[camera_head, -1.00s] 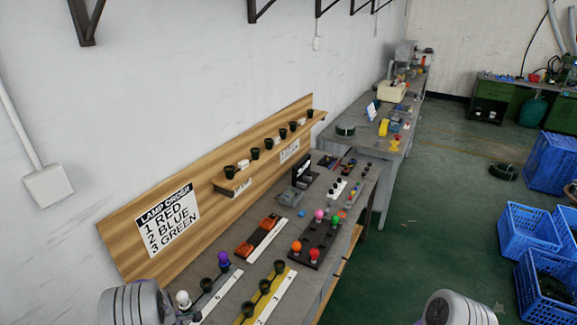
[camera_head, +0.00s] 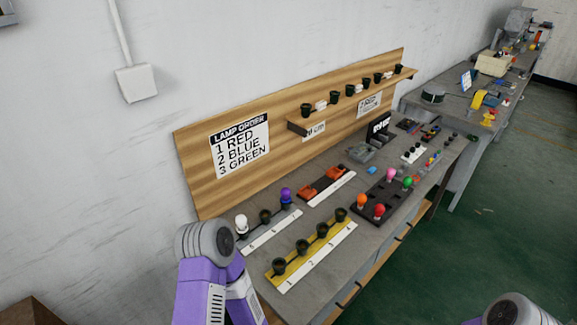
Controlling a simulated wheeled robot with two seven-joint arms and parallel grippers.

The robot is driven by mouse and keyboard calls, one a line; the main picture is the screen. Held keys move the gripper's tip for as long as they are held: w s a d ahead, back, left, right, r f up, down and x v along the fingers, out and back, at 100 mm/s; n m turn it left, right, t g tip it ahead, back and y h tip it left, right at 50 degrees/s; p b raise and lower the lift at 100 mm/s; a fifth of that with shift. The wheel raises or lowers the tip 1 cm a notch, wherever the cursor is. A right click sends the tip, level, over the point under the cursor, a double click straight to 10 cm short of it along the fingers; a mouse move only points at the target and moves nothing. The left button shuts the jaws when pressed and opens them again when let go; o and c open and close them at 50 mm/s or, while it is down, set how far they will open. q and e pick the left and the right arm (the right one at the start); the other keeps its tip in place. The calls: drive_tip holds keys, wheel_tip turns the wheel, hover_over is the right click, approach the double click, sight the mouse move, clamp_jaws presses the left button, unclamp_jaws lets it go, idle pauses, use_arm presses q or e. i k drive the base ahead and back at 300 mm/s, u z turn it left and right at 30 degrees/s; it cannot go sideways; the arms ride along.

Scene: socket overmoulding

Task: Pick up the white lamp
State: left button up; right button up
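The white lamp (camera_head: 241,222) stands upright in a dark socket at the near left end of the grey socket strip (camera_head: 271,232) on the workbench. A purple lamp (camera_head: 286,195) is in the far socket of that strip, and the socket between them looks empty. My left arm shows as a grey joint and purple links just in front of the white lamp's strip. Its gripper is not visible. Only a grey rounded joint of my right arm shows at the bottom right edge, and its gripper is out of view.
A yellow strip (camera_head: 275,277) with several dark empty sockets lies in front. A black block (camera_head: 368,213) holds orange, red, pink and green lamps. A wooden board (camera_head: 196,186) with a lamp order sign (camera_head: 239,145) stands along the wall.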

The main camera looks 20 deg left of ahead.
sight(240, 220)
drive_tip(key=u, duration=0.75)
drive_tip(key=k, duration=0.1)
drive_tip(key=u, duration=0.35)
